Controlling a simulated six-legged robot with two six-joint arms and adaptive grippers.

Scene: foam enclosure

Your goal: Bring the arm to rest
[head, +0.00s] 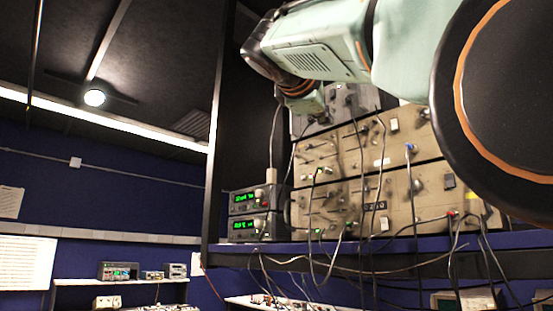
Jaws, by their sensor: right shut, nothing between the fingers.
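My right arm comes in from the upper right, pale green with dark and orange joint rings, and fills much of the upper right of the head view. Its far end bends down, and my right gripper (322,118) shows small there, in front of the rack of instruments. Its fingers are shut with nothing between them. The picture does not settle whether it touches the rack. My left gripper is not in view.
A rack of beige panels (330,160) with knobs and hanging cables (365,215) stands behind the arm. Two meters with green displays (248,202) sit at its left. A dark upright post (217,130) edges the rack. Left of it is open room before a blue wall (110,190).

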